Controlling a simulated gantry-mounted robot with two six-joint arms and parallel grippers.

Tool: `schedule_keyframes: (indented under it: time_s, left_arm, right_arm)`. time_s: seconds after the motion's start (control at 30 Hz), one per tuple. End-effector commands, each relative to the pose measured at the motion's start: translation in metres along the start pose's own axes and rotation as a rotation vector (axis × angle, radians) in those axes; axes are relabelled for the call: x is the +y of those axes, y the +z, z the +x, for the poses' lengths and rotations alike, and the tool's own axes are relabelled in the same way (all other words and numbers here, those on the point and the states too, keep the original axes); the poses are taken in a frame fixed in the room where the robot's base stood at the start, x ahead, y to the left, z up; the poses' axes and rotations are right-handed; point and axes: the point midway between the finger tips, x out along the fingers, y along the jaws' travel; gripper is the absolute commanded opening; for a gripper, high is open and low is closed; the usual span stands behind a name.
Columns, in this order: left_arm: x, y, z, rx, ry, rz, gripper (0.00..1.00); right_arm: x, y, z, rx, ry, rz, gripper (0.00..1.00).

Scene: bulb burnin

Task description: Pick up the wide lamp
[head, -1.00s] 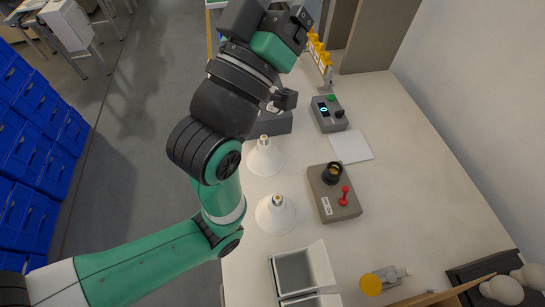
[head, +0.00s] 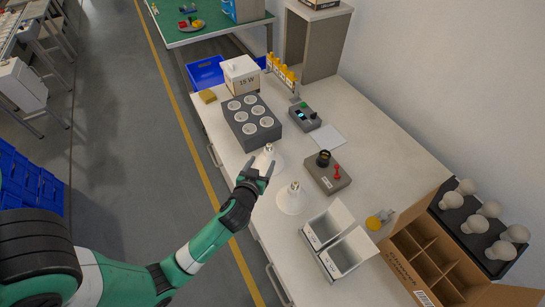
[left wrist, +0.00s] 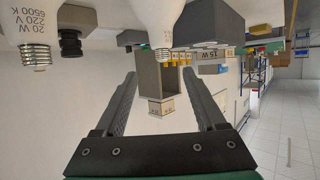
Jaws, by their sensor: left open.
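Two white cone-shaped wide lamps stand on the table, bases up. The farther wide lamp (head: 277,163) is partly behind my left gripper (head: 258,169), and the nearer wide lamp (head: 292,201) stands to its lower right. My left gripper is open and empty, its fingers close to the farther lamp. In the left wrist view, upside down, one wide lamp (left wrist: 158,14) hangs above the gap between the open fingers (left wrist: 160,95). My right gripper is not seen.
A grey box with a black socket and red lever (head: 327,174) stands right of the lamps. A dark tray with several round holders (head: 232,123) stands behind them. An open two-part bin (head: 330,222), a cardboard box (head: 390,262) and a bulb tray (head: 462,232) lie nearer.

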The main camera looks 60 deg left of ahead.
Motion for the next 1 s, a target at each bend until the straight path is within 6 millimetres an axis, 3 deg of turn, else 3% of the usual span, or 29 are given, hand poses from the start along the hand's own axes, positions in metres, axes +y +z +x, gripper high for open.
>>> schedule_keyframes:
  time_s: [0.33,0.6,0.83,1.0]
  left_arm:
    - [0.0,0.002,0.055,0.002,-0.001,-0.002,0.72]
    - [0.0,0.0,0.069,0.001,0.001,-0.001,0.72]
    - [-0.003,-0.001,0.107,0.001,0.001,-0.002,0.72]
    - [-0.003,-0.003,0.117,0.001,0.002,-0.001,0.72]
  right_arm:
    - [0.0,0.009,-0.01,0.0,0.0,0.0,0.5]
    - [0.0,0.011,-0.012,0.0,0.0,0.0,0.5]
    - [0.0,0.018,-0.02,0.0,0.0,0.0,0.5]
    - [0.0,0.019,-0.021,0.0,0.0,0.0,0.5]
